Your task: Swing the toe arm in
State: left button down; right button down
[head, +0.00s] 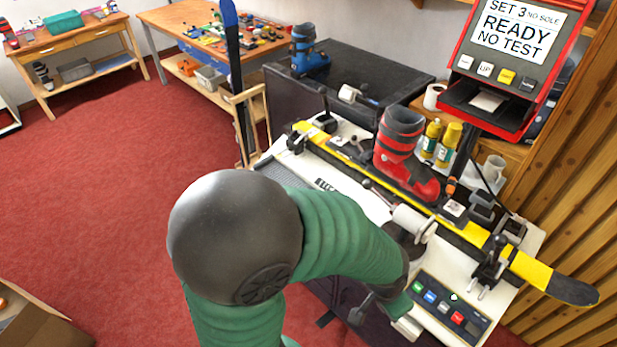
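A ski with yellow ends (543,274) lies clamped along the pale test bench (340,135). A red and black ski boot (398,150) stands upright on it. A pale cylinder (413,222) with a thin rod and dark knob (367,184) lies in front of the boot's toe, beside the ski; it looks like the toe arm. My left arm, green with a dark round joint, crosses the front of the bench and hides part of it. Its gripper (384,317) is low beside the button panel, partly hidden by the arm; its finger opening and any contact are unclear. My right gripper is out of view.
A red tester screen (507,42) reads "SET 3 NO SOLE, READY, NO TEST". The button panel (450,306) is at the bench's front right. Yellow bottles (448,143) and a mug (493,168) stand behind the ski. Red floor is open at left.

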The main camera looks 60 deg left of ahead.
aim_at(407, 228)
jog(key=u, duration=1.4)
